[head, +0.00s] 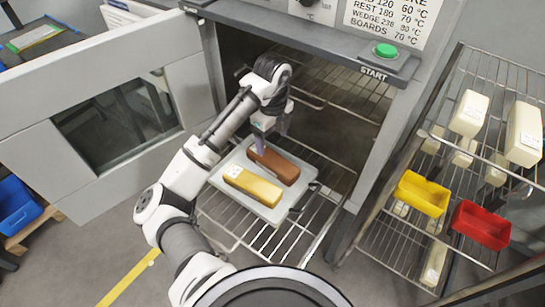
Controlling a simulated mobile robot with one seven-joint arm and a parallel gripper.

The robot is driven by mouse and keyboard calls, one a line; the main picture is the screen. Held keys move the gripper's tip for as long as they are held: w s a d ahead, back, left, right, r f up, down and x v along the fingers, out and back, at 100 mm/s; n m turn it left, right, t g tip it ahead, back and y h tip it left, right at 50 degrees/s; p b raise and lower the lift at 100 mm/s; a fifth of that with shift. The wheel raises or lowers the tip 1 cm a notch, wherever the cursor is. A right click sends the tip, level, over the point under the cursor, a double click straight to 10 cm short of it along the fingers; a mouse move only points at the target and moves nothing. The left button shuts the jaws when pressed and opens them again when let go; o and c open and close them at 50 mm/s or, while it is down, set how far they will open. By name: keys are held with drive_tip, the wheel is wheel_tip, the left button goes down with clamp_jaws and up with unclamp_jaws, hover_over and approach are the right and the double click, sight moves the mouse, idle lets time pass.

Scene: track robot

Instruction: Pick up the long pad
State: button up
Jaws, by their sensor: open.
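Two bar-shaped pads lie side by side on a light grey tray (227,184) on the oven's wire rack. One is a yellow pad (252,186) with a white label, nearer to me. The other is a brown pad (275,165), behind it. I cannot tell which one is the long pad; they look similar in length. My gripper (266,146) is open, pointing down at the far left end of the brown pad. One finger partly hides that end, and I cannot tell whether it touches.
The oven door (100,110) stands open at the left. A wire rack cart (455,170) at the right holds white blocks, a yellow bin (421,194) and a red bin (480,226). A green start button (386,50) is above the opening. Blue bins (15,207) stand at far left.

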sight(272, 157)
wheel_tip(272, 157, down, 5)
drive_tip(key=shift+r+p, duration=0.15)
drive_tip(key=shift+p, duration=0.35)
drive_tip(key=shift+w+f+p, duration=0.15)
drive_tip(key=shift+f+p, duration=0.4)
drive_tip(key=shift+f, duration=0.8)
drive_tip(key=shift+w+f+p, duration=0.15)
drive_tip(key=shift+f+p, duration=0.35)
drive_tip(key=shift+f, duration=0.85)
drive_tip(key=c, duration=1.1)
